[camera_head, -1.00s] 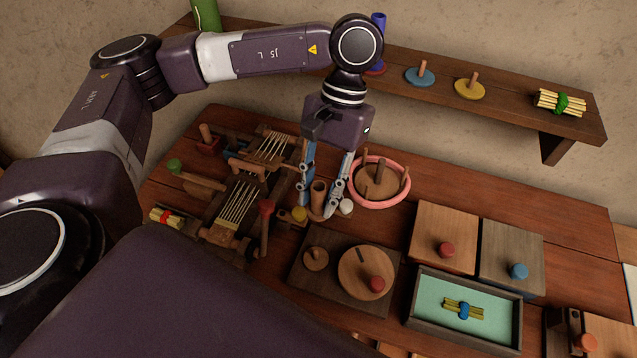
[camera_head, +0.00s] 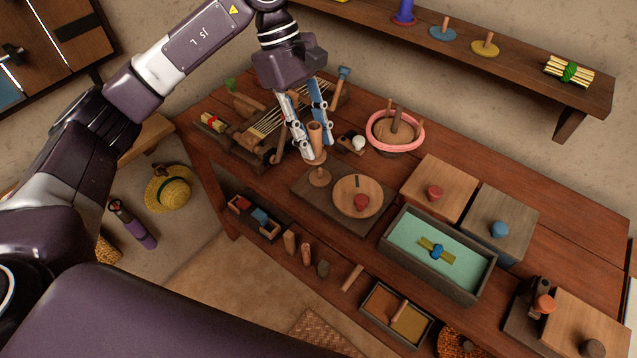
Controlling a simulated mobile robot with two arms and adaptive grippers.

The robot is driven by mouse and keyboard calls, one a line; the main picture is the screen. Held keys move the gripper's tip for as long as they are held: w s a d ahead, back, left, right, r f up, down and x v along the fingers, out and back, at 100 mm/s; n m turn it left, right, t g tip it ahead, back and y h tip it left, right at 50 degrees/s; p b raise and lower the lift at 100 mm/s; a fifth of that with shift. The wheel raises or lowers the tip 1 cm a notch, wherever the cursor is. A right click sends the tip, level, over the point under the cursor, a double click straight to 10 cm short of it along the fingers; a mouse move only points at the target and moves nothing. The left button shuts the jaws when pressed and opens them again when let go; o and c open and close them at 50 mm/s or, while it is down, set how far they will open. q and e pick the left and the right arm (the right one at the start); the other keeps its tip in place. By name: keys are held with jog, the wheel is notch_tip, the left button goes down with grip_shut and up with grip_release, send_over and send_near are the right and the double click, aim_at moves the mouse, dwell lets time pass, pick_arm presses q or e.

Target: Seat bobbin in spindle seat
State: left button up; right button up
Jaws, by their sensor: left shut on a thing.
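My left gripper (camera_head: 315,143) is shut on a wooden bobbin (camera_head: 316,132), a brown hollow-topped spool with a wider foot, and holds it upright. The bobbin's foot is just above or behind the small round. I cannot tell whether they touch. My right gripper is not in view.
A small loom (camera_head: 250,135) stands left of the gripper. A pink-rimmed round holder (camera_head: 423,137) with pegs is to the right. Two lidded boxes and an open green-lined tray (camera_head: 398,240) stand farther right. A lower shelf holds several small pieces.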

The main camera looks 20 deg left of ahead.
pick_arm(q)
jog(key=w+n+t+b, duration=0.2)
jog(key=w+n+t, duration=0.1)
jog(key=w+n, duration=0.4)
jog(key=n+t+p, duration=0.2)
jog(key=n, duration=0.4)
send_over(321, 169)
jog(key=shift+y, duration=0.3)
notch_tip(321, 169, down, 13)
jog(key=shift+a, duration=0.1)
jog(key=shift+f, duration=0.95)
notch_tip(321, 169, down, 3)
jog(key=shift+f+p, duration=0.2)
jog(key=shift+p, duration=0.4)
jog(key=shift+w, duration=0.1)
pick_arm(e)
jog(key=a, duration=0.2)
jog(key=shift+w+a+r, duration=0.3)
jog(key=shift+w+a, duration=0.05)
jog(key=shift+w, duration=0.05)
pick_arm(q)
jog(key=shift+f, duration=0.1)
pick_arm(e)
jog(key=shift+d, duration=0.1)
